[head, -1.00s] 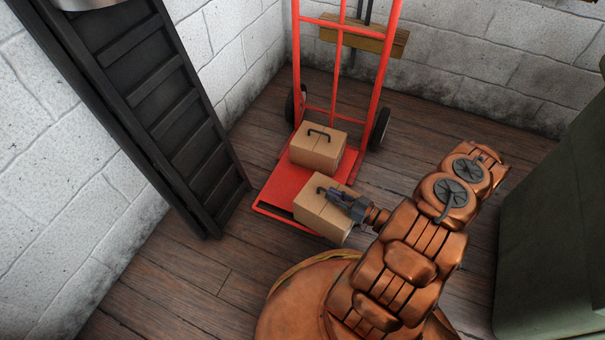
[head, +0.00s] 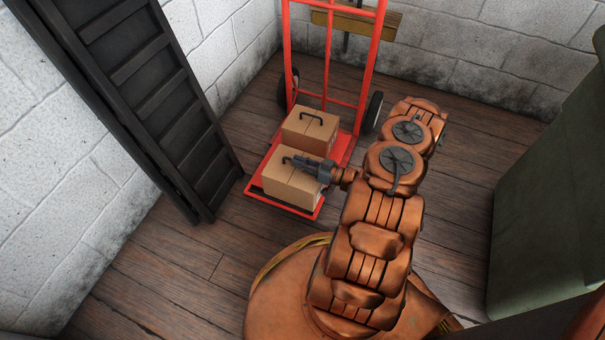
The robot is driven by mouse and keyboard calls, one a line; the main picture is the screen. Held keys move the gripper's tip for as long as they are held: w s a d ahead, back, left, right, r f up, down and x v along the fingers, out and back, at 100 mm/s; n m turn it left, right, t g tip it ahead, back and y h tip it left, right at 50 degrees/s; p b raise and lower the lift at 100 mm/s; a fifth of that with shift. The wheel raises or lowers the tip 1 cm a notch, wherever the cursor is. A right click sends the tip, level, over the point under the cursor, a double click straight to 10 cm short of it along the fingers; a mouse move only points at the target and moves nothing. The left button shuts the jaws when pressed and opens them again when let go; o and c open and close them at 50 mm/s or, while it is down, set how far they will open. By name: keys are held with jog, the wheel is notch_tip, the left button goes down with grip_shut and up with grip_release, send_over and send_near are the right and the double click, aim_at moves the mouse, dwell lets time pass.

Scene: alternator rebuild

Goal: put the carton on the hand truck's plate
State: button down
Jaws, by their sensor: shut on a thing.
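A brown carton (head: 288,186) with a dark handle on top is over the front part of the red plate (head: 256,184) of the hand truck (head: 330,62). My gripper (head: 300,163) is shut on this carton's handle. A second carton (head: 308,135) with a like handle stands behind it, at the back of the plate near the truck's frame. From this angle I cannot tell whether the held carton touches the plate or hangs just above it. The two cartons look close together, and the gap between them is hard to make out.
A dark ladder-like ramp (head: 150,95) leans along the left wall. A green cabinet-like body (head: 550,190) stands at the right. A wooden block (head: 358,20) is behind the truck's frame. Wooden floor (head: 450,150) is clear between truck and green body.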

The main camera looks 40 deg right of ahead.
aim_at(295, 150)
jog(key=w+d+b, duration=0.1)
jog(key=w, duration=0.1)
jog(key=w+d+b, duration=0.1)
jog(key=w, duration=0.2)
jog(key=w+d, duration=0.1)
jog(key=w, duration=0.1)
jog(key=shift+w+d+f+b, duration=0.3)
jog(key=shift+d+b, duration=0.05)
jog(key=shift+b, duration=0.05)
jog(key=shift+f+b, duration=1.1)
jog(key=shift+f, duration=0.7)
jog(key=c, duration=1.2)
grip_release()
